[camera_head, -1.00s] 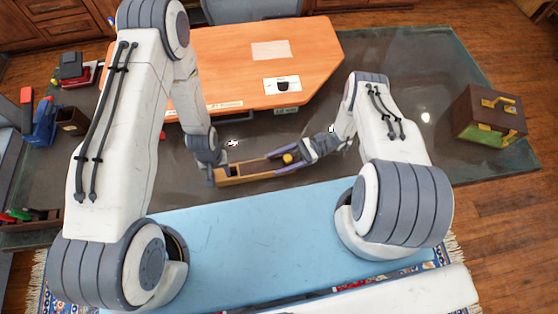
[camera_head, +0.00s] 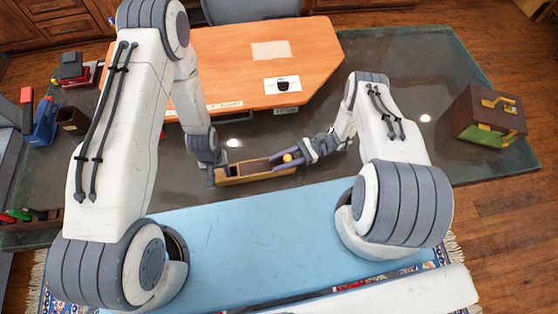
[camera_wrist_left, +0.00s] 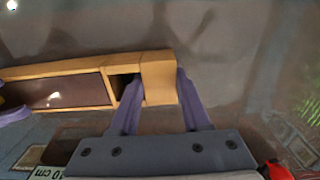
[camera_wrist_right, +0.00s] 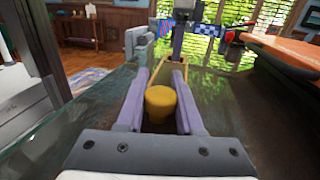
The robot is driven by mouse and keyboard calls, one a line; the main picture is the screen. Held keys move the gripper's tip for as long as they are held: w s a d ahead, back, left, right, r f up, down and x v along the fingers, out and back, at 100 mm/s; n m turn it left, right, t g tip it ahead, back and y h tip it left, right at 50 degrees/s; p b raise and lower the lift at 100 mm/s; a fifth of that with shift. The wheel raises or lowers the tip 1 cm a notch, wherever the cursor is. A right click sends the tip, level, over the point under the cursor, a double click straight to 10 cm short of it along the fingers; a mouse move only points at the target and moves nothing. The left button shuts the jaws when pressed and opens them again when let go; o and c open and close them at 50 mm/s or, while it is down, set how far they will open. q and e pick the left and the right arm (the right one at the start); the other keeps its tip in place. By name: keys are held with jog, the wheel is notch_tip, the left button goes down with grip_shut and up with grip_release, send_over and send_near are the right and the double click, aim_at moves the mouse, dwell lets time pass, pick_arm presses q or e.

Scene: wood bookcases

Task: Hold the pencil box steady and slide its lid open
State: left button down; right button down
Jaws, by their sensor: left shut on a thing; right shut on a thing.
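The pencil box (camera_head: 262,179) is a long, light-wood box on the dark glass tabletop, in front of the orange board. My left gripper (camera_head: 213,176) is shut on its left end. In the left wrist view the fingers (camera_wrist_left: 160,95) straddle the end block (camera_wrist_left: 158,80), one of them in a dark gap. Beyond a thin wood divider lies a dark brown panel (camera_wrist_left: 65,92); I cannot tell whether it is lid or interior. My right gripper (camera_head: 286,159) is shut on a yellow knob (camera_wrist_right: 160,102) at the box's right end. The fingers cover much of that end.
The orange board (camera_head: 225,65) lies behind the box. A blue mat (camera_head: 270,225) lies in front. A brown and green case (camera_head: 488,115) stands at the far right, and a blue holder (camera_head: 42,125) at the left.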

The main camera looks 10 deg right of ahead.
dwell(0.8)
jog(key=d, duration=1.3)
jog(key=shift+d, duration=0.2)
jog(key=c, duration=0.5)
grip_release()
notch_tip(320, 180, up, 10)
jog(key=shift+r, duration=0.1)
